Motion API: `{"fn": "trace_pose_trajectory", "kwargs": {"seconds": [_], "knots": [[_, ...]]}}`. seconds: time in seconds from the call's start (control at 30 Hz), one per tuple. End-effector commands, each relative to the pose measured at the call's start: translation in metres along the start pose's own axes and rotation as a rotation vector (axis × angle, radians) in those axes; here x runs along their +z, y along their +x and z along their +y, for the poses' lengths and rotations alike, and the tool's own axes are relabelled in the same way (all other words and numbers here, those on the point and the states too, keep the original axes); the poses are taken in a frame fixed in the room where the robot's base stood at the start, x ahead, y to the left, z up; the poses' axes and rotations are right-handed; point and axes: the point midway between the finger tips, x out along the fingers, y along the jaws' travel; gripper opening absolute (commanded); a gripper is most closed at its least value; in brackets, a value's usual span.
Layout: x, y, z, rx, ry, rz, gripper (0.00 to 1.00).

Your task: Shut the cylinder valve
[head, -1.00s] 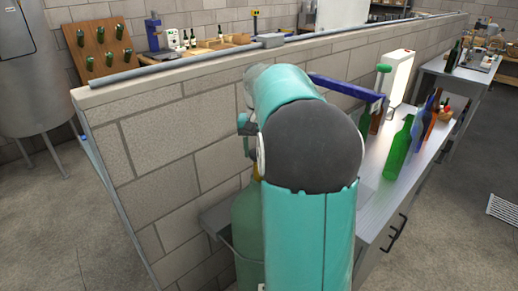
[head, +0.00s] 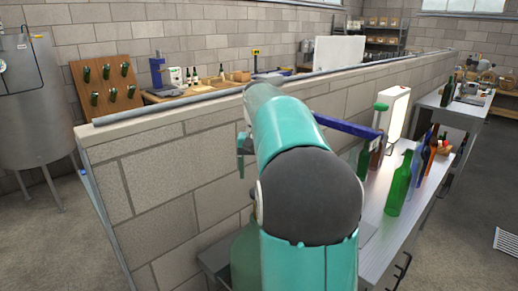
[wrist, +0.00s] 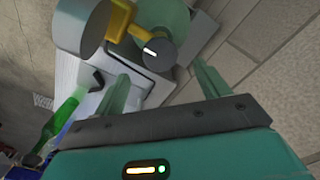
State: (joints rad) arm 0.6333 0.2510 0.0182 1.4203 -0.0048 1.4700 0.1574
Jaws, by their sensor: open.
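The gas cylinder (head: 245,262) is pale green and stands against the block wall, mostly hidden behind my arm in the head view. In the wrist view its green body (wrist: 168,14) shows at the top, with a yellow valve body (wrist: 117,20) and a dark grey round knob (wrist: 155,49) with a white mark. A larger grey round part (wrist: 80,27) is left of the valve. My gripper (wrist: 154,72) is open and empty, its two fingers apart. The knob appears between and beyond the fingertips, with no contact visible. In the head view only part of my gripper (head: 242,155) shows beside my arm.
The low block wall (head: 175,190) runs along the left of my arm.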

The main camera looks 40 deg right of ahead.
Motion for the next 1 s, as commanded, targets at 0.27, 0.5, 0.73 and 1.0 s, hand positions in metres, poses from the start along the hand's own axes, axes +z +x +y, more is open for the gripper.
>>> {"fn": "trace_pose_trajectory", "kwargs": {"seconds": [0.27, 0.5, 0.73, 1.0], "knots": [[-0.001, -0.059, -0.001, -0.001, -0.001, 0.003, 0.74], [0.0, -0.079, 0.0, 0.0, 0.0, 0.0, 0.74], [0.0, -0.08, 0.0, 0.0, 0.001, -0.001, 0.74], [0.0, -0.08, 0.0, 0.0, 0.001, 0.0, 0.74]]}}
